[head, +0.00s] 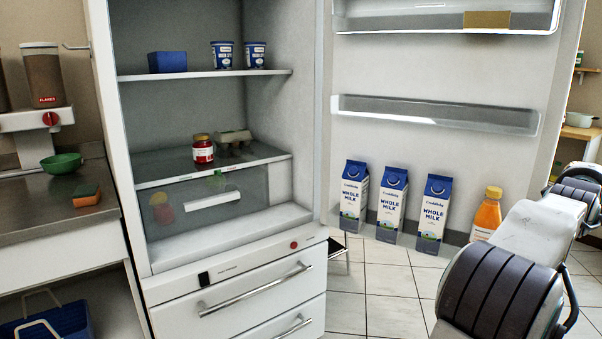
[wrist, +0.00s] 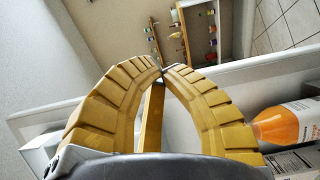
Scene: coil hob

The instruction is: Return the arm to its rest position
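My gripper (wrist: 162,70) shows in the wrist view as two curved yellow fingers whose tips meet. No object is seen pinched at the tips. A yellow strip (wrist: 152,118) shows between the fingers; I cannot tell what it is. In the head view my arm (head: 540,230) reaches in from the lower right, in front of the open fridge door, and the gripper itself is not visible there. An orange juice bottle (wrist: 290,123) lies to the right of the fingers in the wrist view, and it stands on the low door shelf in the head view (head: 487,214).
The fridge door (head: 400,75) stands open on the right. Several milk cartons, one in the middle (head: 393,195), stand on its low shelf beside the bottle. The fridge shelves (head: 205,75) hold tubs and a red jar (head: 203,149). A counter (head: 60,205) is at left. Tiled floor shows below the door.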

